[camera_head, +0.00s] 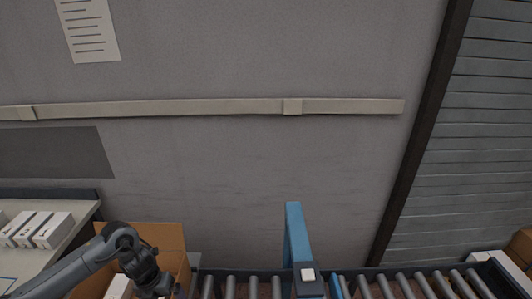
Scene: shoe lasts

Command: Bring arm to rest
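My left arm comes in from the lower left, dark grey, and bends down at its wrist. My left gripper (154,285) is at the bottom edge of the head view, in front of an open cardboard box (160,236). Its fingers are too small and dark to make out, so I cannot tell whether they are open or hold anything. My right gripper is not in view. No shoe last can be made out.
A roller conveyor (405,287) runs along the bottom. A blue post (297,235) with a white-topped block (308,274) stands at it. White boxes (50,232) sit on a table (73,238) at left. A grey wall (240,180) stands behind.

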